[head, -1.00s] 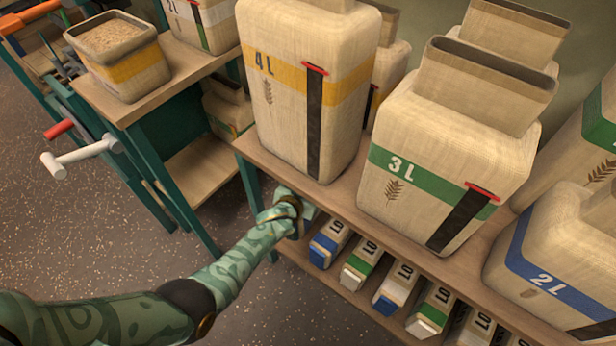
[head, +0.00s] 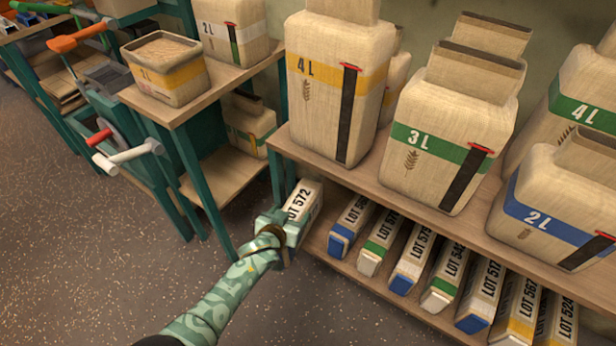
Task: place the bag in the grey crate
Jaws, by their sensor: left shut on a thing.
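My left gripper (head: 276,229) is shut on a small white pack labelled LOT 572 (head: 301,203), at the left end of the lower shelf. The pack is tilted and its front end is partly hidden by the gripper. I cannot tell whether it still touches the shelf. No crate that is clearly the grey one shows; a dark grey, box-like thing (head: 108,76) sits among the equipment at the far left. My right gripper is out of view.
Several LOT packs (head: 383,243) lie in a row on the lower shelf. Large cloth bags such as the 4 L (head: 322,85) and 3 L (head: 440,150) stand on the shelf above. A crank handle (head: 135,153) juts out left. Speckled floor (head: 90,255) is clear.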

